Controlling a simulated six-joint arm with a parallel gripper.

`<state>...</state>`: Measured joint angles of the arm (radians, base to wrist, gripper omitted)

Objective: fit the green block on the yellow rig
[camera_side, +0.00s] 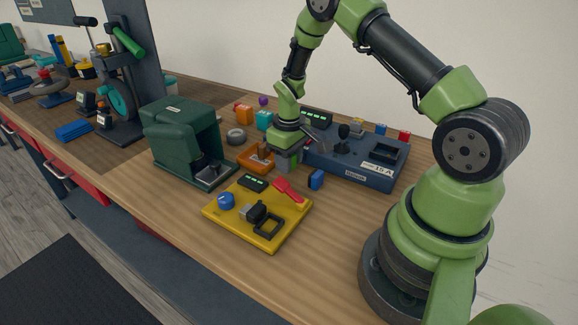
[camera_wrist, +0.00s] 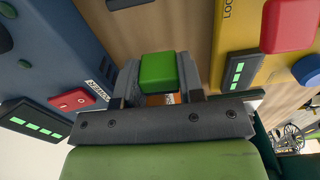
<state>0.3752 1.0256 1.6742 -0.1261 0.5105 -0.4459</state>
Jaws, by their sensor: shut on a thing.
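The green block (camera_wrist: 158,70) sits between the two fingers of my gripper (camera_wrist: 157,82) in the wrist view. My gripper is shut on it. In the side view my gripper (camera_side: 287,160) hangs low, between the orange tray and the blue rig, and the block is mostly hidden by the fingers. The yellow rig (camera_side: 228,220) lies in front of my gripper, nearer the table's front edge. It carries a black square frame (camera_side: 268,228), a blue knob (camera_side: 226,200), a red lever (camera_side: 287,190) and a lit display (camera_side: 253,182). Its edge shows at right in the wrist view (camera_wrist: 228,30).
A blue rig (camera_side: 340,165) with a black square socket stands behind my gripper. A small blue block (camera_side: 317,179) lies between the rigs. An orange tray (camera_side: 246,160) and a dark green housing (camera_side: 180,120) stand to the left. Bare table lies right of the yellow rig.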

